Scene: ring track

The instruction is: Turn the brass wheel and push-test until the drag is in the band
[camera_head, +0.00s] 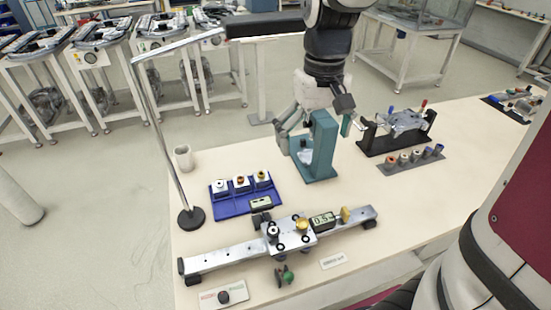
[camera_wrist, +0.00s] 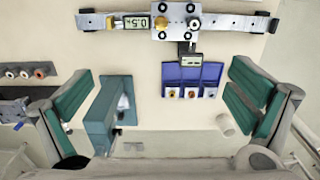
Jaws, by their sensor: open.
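The brass wheel (camera_head: 301,226) sits on top of a silver carriage (camera_head: 285,240) on the long metal rail (camera_head: 218,260). It also shows at the top of the wrist view (camera_wrist: 161,22). A small display (camera_head: 323,221) beside the wheel reads 0.5 with a last character I cannot make out. My gripper (camera_head: 315,130) is open and empty, above the table well behind the rail, near a teal stand. Its teal-padded fingers are widely spread in the wrist view (camera_wrist: 160,100).
The teal stand (camera_head: 324,140) rises close to my fingers. A white cup (camera_head: 183,158) and a lamp post (camera_head: 160,130) stand left. A black fixture (camera_head: 372,141) and a cylinder rack (camera_head: 410,161) are right.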

